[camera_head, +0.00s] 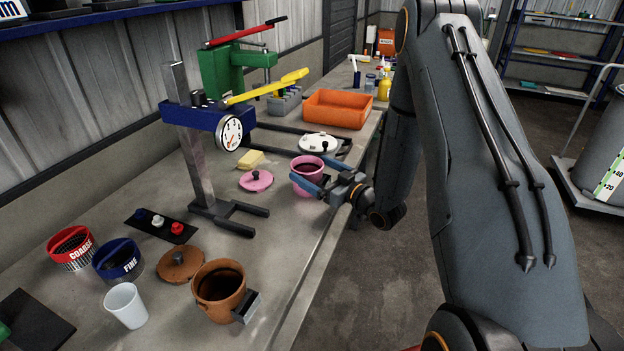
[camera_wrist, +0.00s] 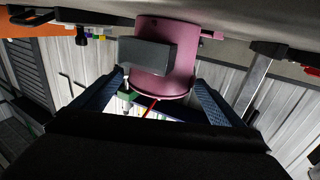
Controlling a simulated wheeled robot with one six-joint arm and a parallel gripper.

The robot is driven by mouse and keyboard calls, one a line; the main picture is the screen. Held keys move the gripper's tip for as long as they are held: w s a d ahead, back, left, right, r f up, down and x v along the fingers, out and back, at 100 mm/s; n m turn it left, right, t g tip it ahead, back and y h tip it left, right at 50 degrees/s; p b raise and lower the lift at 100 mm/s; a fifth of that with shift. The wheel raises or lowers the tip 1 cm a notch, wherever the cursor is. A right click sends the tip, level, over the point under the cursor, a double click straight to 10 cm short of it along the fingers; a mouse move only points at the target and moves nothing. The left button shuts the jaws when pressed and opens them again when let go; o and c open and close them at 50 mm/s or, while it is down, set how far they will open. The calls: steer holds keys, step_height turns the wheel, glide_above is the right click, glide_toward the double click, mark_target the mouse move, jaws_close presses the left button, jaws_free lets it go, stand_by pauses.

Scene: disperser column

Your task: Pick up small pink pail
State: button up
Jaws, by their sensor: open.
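The small pink pail (camera_head: 306,163) stands upright on the grey bench near its front edge, with dark contents at its mouth. My gripper (camera_head: 318,178) is at its near side, with its blue fingers spread. In the wrist view, which is upside down, the pail (camera_wrist: 178,80) lies ahead between the two open fingers of my gripper (camera_wrist: 160,78). A grey block-like handle (camera_wrist: 143,54) on the pail faces me between the fingers. I cannot tell whether either finger touches the pail.
A pink lid (camera_head: 256,181) lies left of the pail, and a white lid (camera_head: 319,143) behind it. An orange tray (camera_head: 338,109) is farther back. A brown pot (camera_head: 220,291) stands at the near end.

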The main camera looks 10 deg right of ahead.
steer(key=p+x, duration=0.1)
steer(key=x, duration=0.3)
steer(key=shift+w+a+p, duration=0.15)
steer(key=shift+a+p, duration=0.05)
steer(key=shift+p, duration=0.2)
steer(key=shift+w+a+f, duration=0.1)
steer(key=shift+w+a, duration=0.1)
steer(key=shift+w, duration=0.4)
steer(key=c, duration=1.1)
steer(key=shift+c, duration=0.2)
step_height(320, 180, up, 9)
steer(key=b, duration=0.2)
steer(key=s+d+f+m+t+h, duration=0.2)
steer(key=s+f+m+h, duration=0.15)
steer(key=s, duration=1.05)
step_height(320, 180, up, 5)
steer(key=n+g+y, duration=0.2)
steer(key=n+y, duration=0.2)
glide_above(297, 161)
steer(key=v, duration=0.2)
steer(key=shift+w+f+m+h, duration=0.2)
steer(key=shift+m+h, duration=0.05)
